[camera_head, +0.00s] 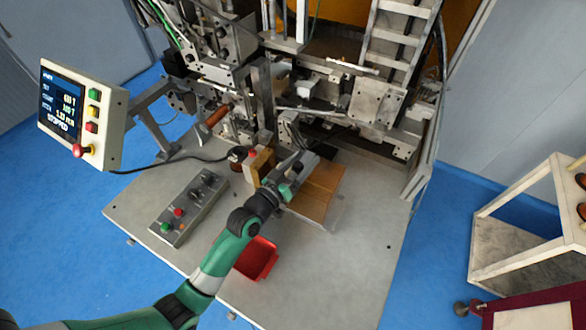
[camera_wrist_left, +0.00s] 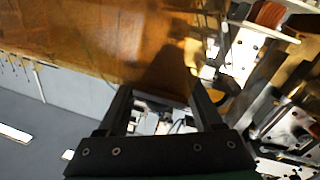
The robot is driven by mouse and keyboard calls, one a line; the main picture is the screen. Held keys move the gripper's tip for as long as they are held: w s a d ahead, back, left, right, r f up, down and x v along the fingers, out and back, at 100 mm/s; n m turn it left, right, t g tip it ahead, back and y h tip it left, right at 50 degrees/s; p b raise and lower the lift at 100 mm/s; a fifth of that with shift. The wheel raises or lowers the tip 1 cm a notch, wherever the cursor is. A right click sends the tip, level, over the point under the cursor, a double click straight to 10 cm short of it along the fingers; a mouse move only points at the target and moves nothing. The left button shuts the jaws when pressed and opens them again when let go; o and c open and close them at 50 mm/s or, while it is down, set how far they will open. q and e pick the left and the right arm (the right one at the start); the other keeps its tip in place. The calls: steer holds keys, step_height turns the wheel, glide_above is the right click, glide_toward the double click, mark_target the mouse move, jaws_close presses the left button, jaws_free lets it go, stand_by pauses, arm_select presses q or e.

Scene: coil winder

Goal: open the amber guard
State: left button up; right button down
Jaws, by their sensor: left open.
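The amber guard (camera_head: 318,190) looks like an orange-brown see-through panel above the grey plate, in front of the winding machine. My left gripper (camera_head: 304,162) is at its upper left edge in the head view. In the left wrist view the amber panel (camera_wrist_left: 95,40) fills the upper left. The open fingers of my left gripper (camera_wrist_left: 160,92) point at its lower edge there, with nothing clearly held between them. Whether a finger touches the panel, I cannot tell. The arm and gripper hide part of the guard's left side. My right gripper is not in view.
The coil winder (camera_head: 365,105) stands behind. A grey button box (camera_head: 188,207) and a red tray (camera_head: 257,258) are on the plate. A control screen (camera_head: 80,112) is at left, a white cart (camera_head: 520,220) at right. The plate's front right is clear.

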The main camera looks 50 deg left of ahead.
arm_select(q)
steer(key=s+d, duration=0.2)
steer(key=s, duration=0.8)
steer(key=shift+s, duration=0.3)
